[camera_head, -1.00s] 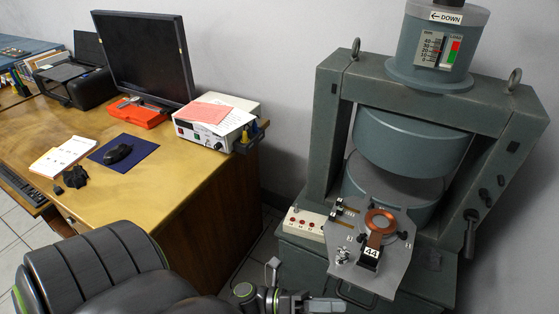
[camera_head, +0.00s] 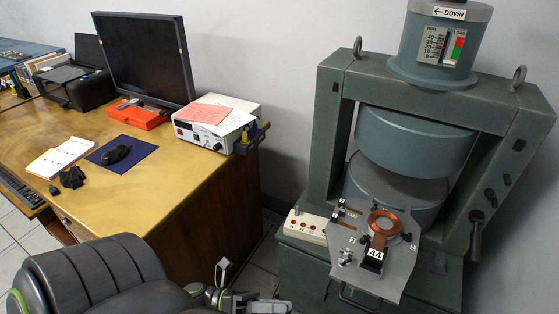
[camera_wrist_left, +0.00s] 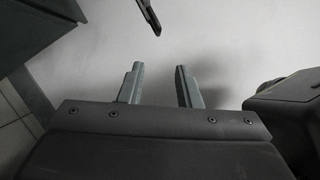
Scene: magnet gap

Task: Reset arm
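A plate (camera_head: 398,278) juts out in front of the gap and carries a copper ring (camera_head: 384,222) and a block labelled 44 (camera_head: 375,254). The gripper is apart from the plate. My right gripper is not in view.
A wooden desk (camera_head: 190,195) at the left holds a monitor (camera_head: 145,60), a white instrument box (camera_head: 190,135) and a red case (camera_head: 140,117). A button panel (camera_head: 305,226) sits beside the plate.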

